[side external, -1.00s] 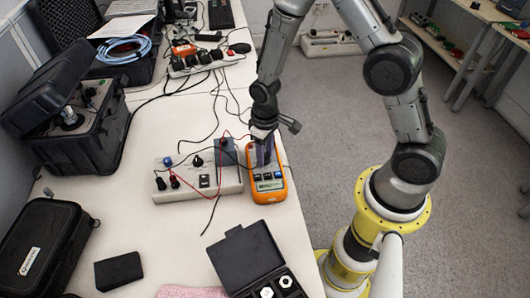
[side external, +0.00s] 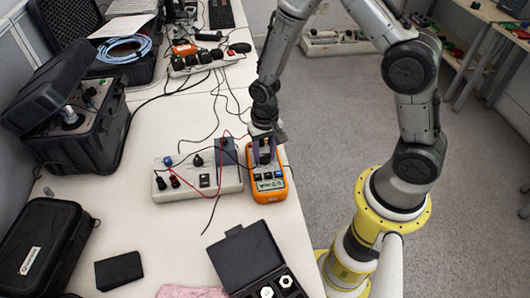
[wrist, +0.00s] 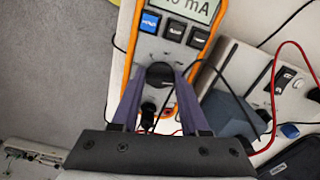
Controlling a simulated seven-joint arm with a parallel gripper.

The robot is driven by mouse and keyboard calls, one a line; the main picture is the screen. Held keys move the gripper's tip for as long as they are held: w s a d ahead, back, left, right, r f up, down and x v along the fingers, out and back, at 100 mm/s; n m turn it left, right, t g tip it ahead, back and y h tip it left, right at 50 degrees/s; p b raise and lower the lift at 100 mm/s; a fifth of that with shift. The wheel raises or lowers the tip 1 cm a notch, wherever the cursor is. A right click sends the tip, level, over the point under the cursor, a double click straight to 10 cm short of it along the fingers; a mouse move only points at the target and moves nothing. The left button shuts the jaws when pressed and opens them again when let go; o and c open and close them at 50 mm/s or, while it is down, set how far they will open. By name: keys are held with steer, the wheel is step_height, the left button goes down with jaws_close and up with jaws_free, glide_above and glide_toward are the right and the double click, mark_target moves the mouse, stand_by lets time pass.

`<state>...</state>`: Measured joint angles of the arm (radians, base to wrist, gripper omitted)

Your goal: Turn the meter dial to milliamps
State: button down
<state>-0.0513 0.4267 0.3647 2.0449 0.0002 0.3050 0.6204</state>
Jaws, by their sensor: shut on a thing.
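The orange meter (side external: 268,196) lies face up near the right edge of the bench. In the wrist view its display (wrist: 190,8) is cut off at the top and shows "mA" after partly cropped digits. A row of one blue and two dark buttons (wrist: 174,31) sits below the display. The dark round dial (wrist: 160,72) is between the two purple fingers of my gripper (wrist: 159,78). My gripper (side external: 263,150) points down over the meter and is shut on the dial. The dial's pointer and markings are too small to read.
A white box with knobs and sockets (side external: 222,181) stands left of the meter, with red and black leads nearby. An open black case (side external: 246,258) is in front. A power strip (side external: 208,60) and cables lie behind. Bare bench (side external: 165,240) is at front left.

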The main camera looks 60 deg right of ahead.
mark_target(264, 156)
steer(key=shift+m, duration=0.3)
steer(key=shift+c, duration=2.1)
jaws_free()
step_height(264, 156, up, 14)
